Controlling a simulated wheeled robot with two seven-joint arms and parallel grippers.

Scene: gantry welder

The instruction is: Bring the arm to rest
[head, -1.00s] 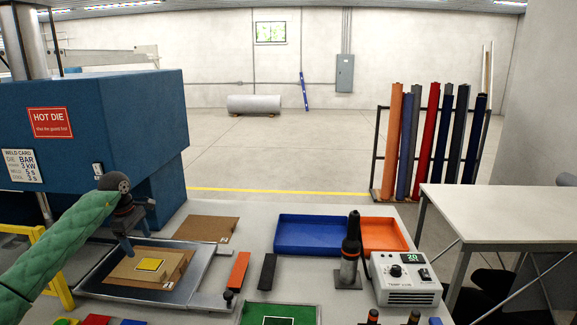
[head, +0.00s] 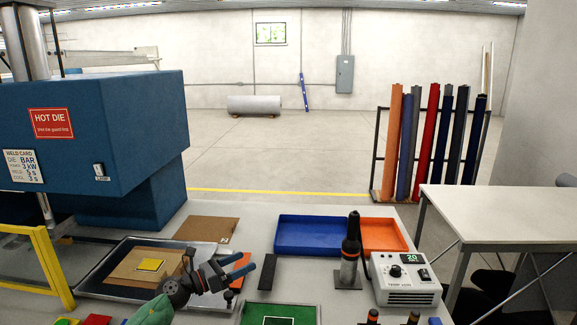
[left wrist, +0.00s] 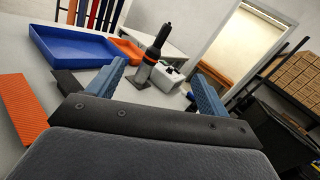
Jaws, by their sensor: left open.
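My left gripper (head: 244,269) comes in from the lower left in the head view and hangs over the front right of the metal tray. Its two blue fingers are apart and nothing is between them. In the left wrist view the fingers (left wrist: 158,88) are spread, with the table behind them. The green-sleeved left arm (head: 151,311) shows only at the bottom edge. My right gripper is not in view.
The orange strip (head: 241,268) is partly behind the gripper. A blue bin (head: 310,250), a hot-air tool (head: 350,250) and its control box (head: 404,287) stand to the right. The blue press (head: 100,130) is at left.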

